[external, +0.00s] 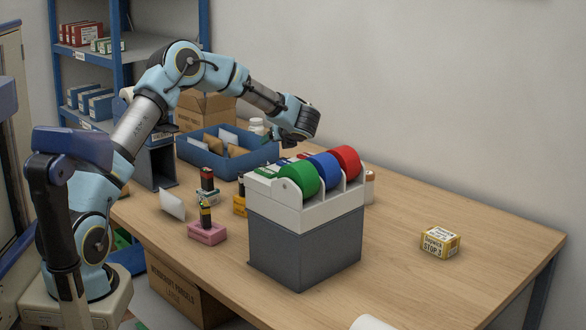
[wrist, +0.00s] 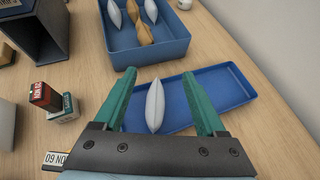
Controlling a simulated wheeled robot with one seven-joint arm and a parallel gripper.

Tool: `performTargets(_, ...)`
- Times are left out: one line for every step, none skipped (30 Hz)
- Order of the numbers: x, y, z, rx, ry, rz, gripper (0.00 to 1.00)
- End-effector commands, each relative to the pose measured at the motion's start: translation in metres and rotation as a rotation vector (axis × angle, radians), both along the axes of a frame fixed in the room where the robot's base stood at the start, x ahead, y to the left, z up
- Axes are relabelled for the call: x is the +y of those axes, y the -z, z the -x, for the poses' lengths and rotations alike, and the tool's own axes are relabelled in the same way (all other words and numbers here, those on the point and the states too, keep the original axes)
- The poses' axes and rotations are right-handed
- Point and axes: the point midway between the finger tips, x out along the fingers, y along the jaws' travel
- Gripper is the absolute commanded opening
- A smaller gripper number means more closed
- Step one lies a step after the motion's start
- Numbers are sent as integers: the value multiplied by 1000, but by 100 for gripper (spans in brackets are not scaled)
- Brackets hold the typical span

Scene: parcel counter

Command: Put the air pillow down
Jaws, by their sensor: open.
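A pale grey-white air pillow (wrist: 155,106) shows in the wrist view, between my fingertips and over the shallow blue tray (wrist: 237,88). It appears to rest at the tray's left part. My gripper (wrist: 160,85) is open, with its green fingers spread and a clear gap on each side of the pillow. In the external view my gripper (external: 283,138) is above the table, behind the tape dispenser. The shallow tray and this pillow are mostly hidden there.
A deeper blue bin (wrist: 177,47) holds more pillows and brown pieces. The tape dispenser (external: 305,245) with green, blue and red rolls stands in front. Stamps (external: 207,232) stand to its left. A yellow box (external: 440,241) sits right, with bare table around it.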

Motion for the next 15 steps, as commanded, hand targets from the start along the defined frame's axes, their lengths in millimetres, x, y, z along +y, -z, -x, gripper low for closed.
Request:
performTargets(1,-4,-1,-3,-1,2,73)
performTargets(1,-7,-1,-3,-1,1,73)
performTargets(1,-10,-1,-2,0,0,73)
performTargets(1,-11,-1,-1,0,0,73)
performTargets(1,-12,0,-1,-1,0,73)
performTargets(1,-13,0,-1,-1,0,73)
performTargets(1,-13,-1,-1,0,-1,73)
performTargets(1,-14,-1,-2,6,-7,73)
performTargets(3,-17,-2,-3,28,-25,73)
performTargets(4,-20,-4,-4,56,-46,73)
performTargets(6,-25,-7,-7,96,-82,73)
performTargets(9,-32,-10,-9,169,-146,73)
performTargets(11,-38,-12,-10,241,-210,73)
performTargets(15,-44,-14,-10,322,-289,73)
performTargets(20,-51,-14,-5,447,-415,73)
